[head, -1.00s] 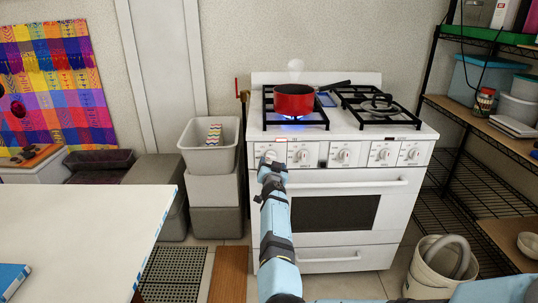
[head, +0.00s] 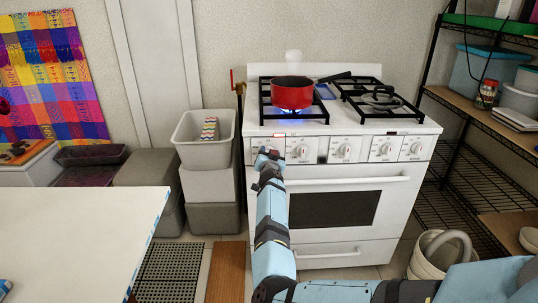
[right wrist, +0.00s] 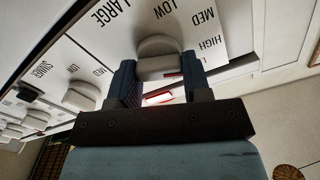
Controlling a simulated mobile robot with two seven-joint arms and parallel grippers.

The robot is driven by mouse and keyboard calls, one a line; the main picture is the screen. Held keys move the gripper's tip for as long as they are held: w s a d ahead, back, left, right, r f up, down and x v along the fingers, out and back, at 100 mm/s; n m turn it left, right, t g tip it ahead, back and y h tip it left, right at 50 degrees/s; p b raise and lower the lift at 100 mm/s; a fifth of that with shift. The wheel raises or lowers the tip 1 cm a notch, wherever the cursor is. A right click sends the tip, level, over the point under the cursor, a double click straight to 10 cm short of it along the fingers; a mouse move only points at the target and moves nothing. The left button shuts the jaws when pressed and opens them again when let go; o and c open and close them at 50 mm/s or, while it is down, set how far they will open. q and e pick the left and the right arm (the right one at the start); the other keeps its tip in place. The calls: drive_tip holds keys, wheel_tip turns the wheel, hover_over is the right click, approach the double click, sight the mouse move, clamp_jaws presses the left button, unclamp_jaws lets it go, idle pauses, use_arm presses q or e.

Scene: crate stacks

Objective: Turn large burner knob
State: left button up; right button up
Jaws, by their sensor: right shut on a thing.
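The large burner knob (right wrist: 158,47) is the leftmost on the white stove's front panel. In the right wrist view its panel reads LARGE, LOW, MED and HIGH. My right gripper (right wrist: 158,78) is shut on this knob, with one dark finger on each side of it. In the head view the right gripper (head: 268,156) covers the knob at the panel's left end. A red pot (head: 292,94) stands on the front left burner, with a blue flame (head: 289,113) under it. My left gripper is out of view.
More knobs (head: 300,150) line the panel to the right, above the oven door handle (head: 350,181). Grey bins (head: 207,153) stand left of the stove, and a white table (head: 90,220) at the near left. A shelf rack (head: 470,115) is on the right.

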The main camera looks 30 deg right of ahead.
drive_tip(key=shift+m, duration=0.3)
drive_tip(key=m+p, duration=0.1)
drive_tip(key=m, duration=1.2)
drive_tip(key=shift+d, duration=0.15)
drive_tip(key=shift+m, duration=0.3)
idle(0.5)
drive_tip(key=o, duration=0.9)
drive_tip(key=shift+f, duration=0.1)
drive_tip(key=shift+s+f, duration=0.1)
drive_tip(key=shift+f, duration=0.05)
